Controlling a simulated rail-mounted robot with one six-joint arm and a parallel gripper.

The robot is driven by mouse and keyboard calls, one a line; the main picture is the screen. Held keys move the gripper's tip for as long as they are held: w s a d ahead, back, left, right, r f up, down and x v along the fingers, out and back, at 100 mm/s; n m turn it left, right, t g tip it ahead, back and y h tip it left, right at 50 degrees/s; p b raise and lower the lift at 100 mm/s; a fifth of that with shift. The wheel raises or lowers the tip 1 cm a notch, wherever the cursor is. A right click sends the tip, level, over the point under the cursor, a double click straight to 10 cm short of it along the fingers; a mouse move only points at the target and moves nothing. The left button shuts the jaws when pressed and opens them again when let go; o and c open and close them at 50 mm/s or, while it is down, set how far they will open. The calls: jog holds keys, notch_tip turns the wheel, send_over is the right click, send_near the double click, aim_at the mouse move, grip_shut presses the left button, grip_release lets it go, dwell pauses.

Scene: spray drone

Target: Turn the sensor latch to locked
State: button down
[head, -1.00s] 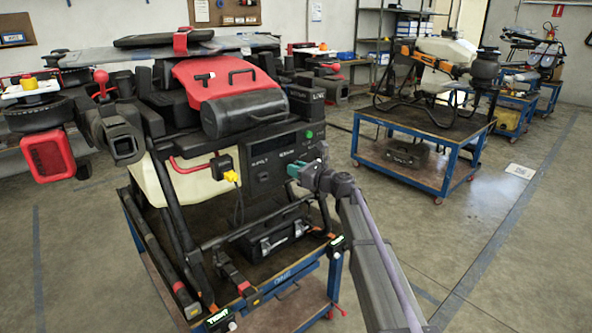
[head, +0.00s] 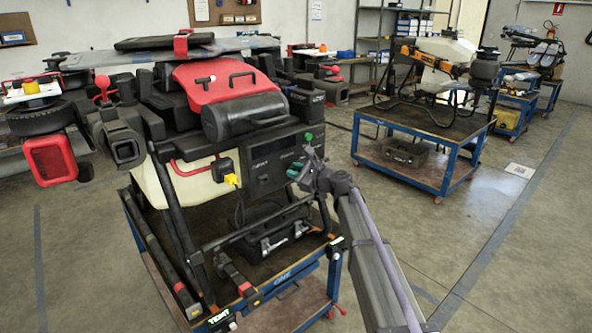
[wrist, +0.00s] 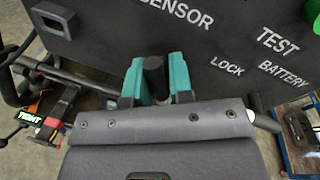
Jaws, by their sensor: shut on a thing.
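The sensor latch (wrist: 154,78) is a small black handle on the drone's dark front panel (wrist: 215,45), below the word SENSOR in the wrist view. My gripper (wrist: 158,82) has teal fingertips on either side of the latch and is shut on it. The word LOCK stands to the right of the gripper. In the head view my gripper (head: 296,172) is at the right part of the drone's panel (head: 262,172), and the latch is hidden there. The fingers cover the latch's base, so I cannot tell its exact angle.
The drone stands on a blue-framed cart (head: 270,291). A yellow plug (head: 231,180) with a cable hangs left of the panel, and a green knob (head: 308,136) sits above my gripper. A second cart (head: 425,181) is behind to the right. The floor between is clear.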

jog(key=n, duration=0.2)
jog(key=n+h, duration=0.1)
jog(key=n, duration=0.1)
jog(key=n+p, duration=0.1)
jog(key=shift+s+a+f+n, duration=0.2)
jog(key=shift+s+n, duration=0.1)
jog(key=shift+n, duration=0.1)
jog(key=n+t+h, duration=0.1)
jog(key=n, duration=0.3)
jog(key=shift+s+n, duration=0.1)
jog(key=shift+n, duration=0.2)
jog(key=shift+h, duration=0.3)
jog(key=c, duration=1.1)
grip_release()
jog(key=shift+w+a+f, duration=0.1)
jog(key=shift+w+f, duration=0.05)
jog(key=shift+w, duration=0.05)
